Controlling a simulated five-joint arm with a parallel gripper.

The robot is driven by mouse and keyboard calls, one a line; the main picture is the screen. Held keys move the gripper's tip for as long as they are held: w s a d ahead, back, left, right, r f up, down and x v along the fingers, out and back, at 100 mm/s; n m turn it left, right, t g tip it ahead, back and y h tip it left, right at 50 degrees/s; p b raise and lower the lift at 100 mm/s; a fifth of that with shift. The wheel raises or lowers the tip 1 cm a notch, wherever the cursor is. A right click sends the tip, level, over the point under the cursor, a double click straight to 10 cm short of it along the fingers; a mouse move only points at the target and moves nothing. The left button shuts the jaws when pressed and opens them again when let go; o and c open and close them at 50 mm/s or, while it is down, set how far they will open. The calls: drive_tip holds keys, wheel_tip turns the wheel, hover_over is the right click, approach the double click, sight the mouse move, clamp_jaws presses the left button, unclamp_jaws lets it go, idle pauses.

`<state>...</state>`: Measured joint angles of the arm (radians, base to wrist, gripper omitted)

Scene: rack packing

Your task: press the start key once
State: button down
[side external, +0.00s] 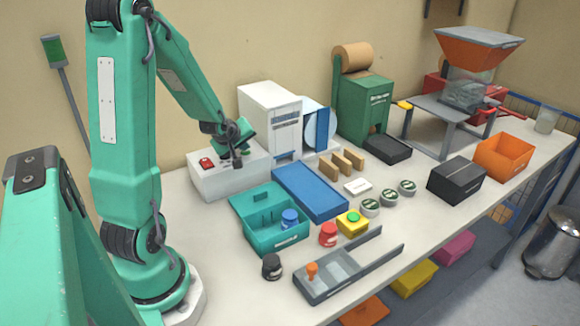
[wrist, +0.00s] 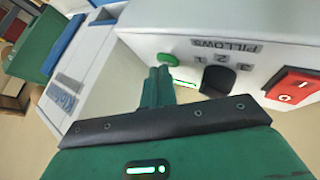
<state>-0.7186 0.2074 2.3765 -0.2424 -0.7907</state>
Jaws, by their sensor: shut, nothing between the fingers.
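A round green key (wrist: 168,58) sits on the face of a white box (wrist: 220,30) in the wrist view. The same white box (side external: 225,182) stands beside my arm in the side view. My gripper (wrist: 160,70) is shut and empty, its green fingertips just below the green key in the picture; I cannot tell whether they touch it. In the side view my gripper (side external: 243,151) is low over the right part of the white box and hides part of its top. No marking on the green key is readable.
Beside the key are a black knob (wrist: 217,79) with numbers, "PILLOWS" lettering and a red rocker switch (wrist: 294,88). A tall white machine (side external: 272,118) stands close behind. A yellow box (side external: 352,224) with a green button stands farther forward. A teal toolbox (side external: 275,240) lies in front.

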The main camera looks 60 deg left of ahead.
sight(244, 154)
drive_tip(key=shift+f, duration=0.15)
idle(0.5)
drive_tip(key=shift+r, duration=3.35)
